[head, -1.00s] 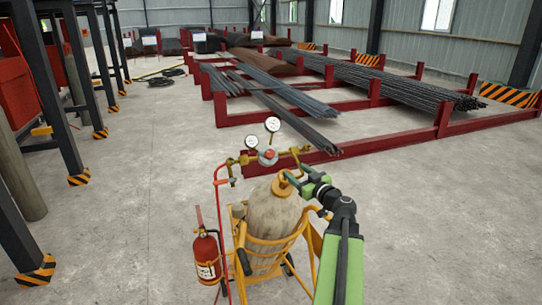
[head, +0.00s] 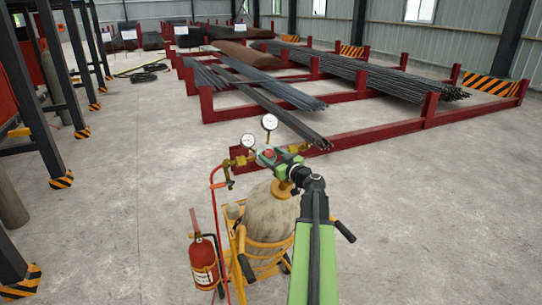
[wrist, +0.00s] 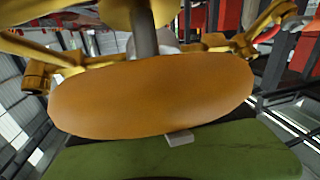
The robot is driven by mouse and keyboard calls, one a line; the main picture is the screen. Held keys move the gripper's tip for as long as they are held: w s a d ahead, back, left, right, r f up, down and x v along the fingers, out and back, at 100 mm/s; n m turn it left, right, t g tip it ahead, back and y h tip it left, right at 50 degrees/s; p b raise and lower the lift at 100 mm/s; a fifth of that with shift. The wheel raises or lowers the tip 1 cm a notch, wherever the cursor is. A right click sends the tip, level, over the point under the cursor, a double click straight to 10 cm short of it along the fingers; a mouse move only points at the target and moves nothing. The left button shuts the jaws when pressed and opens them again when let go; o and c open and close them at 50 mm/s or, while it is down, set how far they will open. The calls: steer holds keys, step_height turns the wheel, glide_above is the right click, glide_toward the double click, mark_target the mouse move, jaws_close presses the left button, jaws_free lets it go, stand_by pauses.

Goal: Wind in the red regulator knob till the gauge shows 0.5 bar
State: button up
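The red regulator knob (head: 267,154) shows as a small red patch beside my gripper (head: 274,157), at the brass regulator above the gas cylinder (head: 268,215). My green gripper overlaps the regulator and partly hides it; contact with the knob cannot be told. Two round white gauges, one upright (head: 270,122) and one left (head: 249,141), are too small to read. In the wrist view a large orange-brown rounded part (wrist: 150,97) fills the middle, with brass fittings (wrist: 230,45) behind it. A green gripper part (wrist: 180,155) lies below it. The gap between the fingers is hidden.
The cylinder stands in a yellow trolley (head: 240,262). A red fire extinguisher (head: 203,260) hangs at its left, near a red hose (head: 214,205). Red racks (head: 345,138) with rebar bundles (head: 360,72) stand behind. Concrete floor is clear to the right (head: 430,220).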

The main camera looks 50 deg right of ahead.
steer(key=shift+w+f, duration=0.15)
steer(key=c, duration=0.5)
steer(key=shift+d, duration=0.1)
steer(key=c, duration=0.7)
steer(key=shift+a+m+h, duration=0.3)
steer(key=shift+m+h, duration=0.5)
steer(key=shift+m, duration=0.2)
jaws_close()
steer(key=shift+d+m+h, duration=0.1)
steer(key=shift+m+h, duration=0.5)
steer(key=shift+m, duration=0.3)
steer(key=o, duration=1.3)
jaws_free()
